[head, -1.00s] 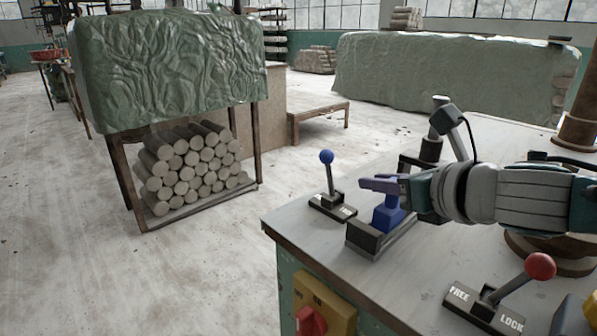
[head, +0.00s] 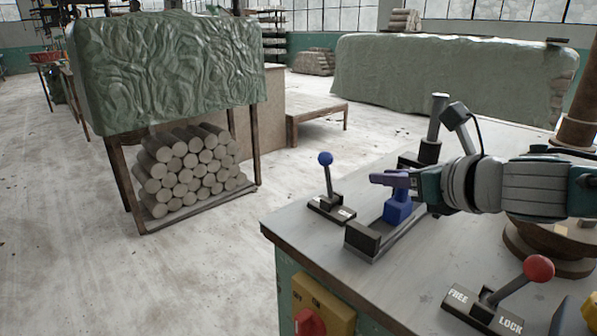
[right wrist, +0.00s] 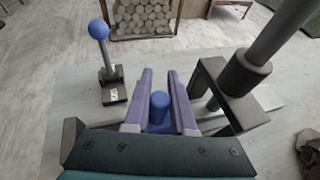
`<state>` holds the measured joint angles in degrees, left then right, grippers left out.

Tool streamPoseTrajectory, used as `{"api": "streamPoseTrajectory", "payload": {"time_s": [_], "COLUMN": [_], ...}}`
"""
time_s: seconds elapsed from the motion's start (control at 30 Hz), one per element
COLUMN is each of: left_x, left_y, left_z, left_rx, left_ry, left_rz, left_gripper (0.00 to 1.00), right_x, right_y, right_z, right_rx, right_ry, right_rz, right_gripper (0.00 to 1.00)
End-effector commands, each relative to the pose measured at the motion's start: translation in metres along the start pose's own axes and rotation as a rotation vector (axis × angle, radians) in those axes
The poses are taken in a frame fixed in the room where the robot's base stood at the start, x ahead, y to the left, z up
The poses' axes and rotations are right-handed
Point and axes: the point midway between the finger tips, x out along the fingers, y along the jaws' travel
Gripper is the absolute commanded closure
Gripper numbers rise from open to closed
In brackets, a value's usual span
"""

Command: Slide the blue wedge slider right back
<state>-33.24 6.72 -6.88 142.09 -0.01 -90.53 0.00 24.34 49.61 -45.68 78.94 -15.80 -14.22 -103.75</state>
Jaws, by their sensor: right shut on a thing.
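The blue wedge slider (head: 398,208) sits on a dark rail (head: 383,238) on the grey bench top, some way in from the rail's near end block. My right gripper (head: 388,180) reaches in from the right and is shut on the slider's upright knob. In the right wrist view the blue knob (right wrist: 160,106) stands between the two purple fingers (right wrist: 158,90). The fingers and hand hide part of the slider and the rail's far part. My left gripper is not in view.
A blue-ball lever (head: 326,160) stands left of the rail. A red-ball lever (head: 538,268) marked FREE and LOCK is at the near right. A grey post (head: 436,118) rises behind the rail. A yellow switch box (head: 323,303) hangs on the bench front.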

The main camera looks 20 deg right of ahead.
Motion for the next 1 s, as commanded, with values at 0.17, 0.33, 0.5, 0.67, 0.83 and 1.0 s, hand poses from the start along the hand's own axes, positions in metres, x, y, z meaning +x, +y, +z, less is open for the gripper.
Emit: {"api": "streamPoseTrajectory", "payload": {"time_s": [0.17, 0.33, 0.5, 0.67, 0.83, 1.0], "left_x": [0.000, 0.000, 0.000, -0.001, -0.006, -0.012], "left_y": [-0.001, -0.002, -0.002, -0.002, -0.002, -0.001], "left_z": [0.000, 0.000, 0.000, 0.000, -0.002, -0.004], "left_rx": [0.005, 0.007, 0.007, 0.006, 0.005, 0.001], "left_ry": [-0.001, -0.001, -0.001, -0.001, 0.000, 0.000], "left_rz": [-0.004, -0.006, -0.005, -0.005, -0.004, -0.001], "left_gripper": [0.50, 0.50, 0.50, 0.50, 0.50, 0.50], "right_x": [0.000, 0.000, 0.000, -0.002, -0.018, -0.049], "right_y": [0.001, 0.001, 0.001, 0.001, 0.000, 0.001], "right_z": [0.000, 0.000, 0.000, 0.000, 0.000, 0.000], "right_rx": [0.000, 0.000, 0.000, 0.000, -0.001, -0.004], "right_ry": [0.000, 0.000, 0.000, 0.000, 0.003, 0.005], "right_rz": [0.001, 0.001, 0.001, 0.001, 0.002, 0.002], "right_gripper": [0.71, 0.52, 0.46, 0.46, 0.46, 0.46]}}
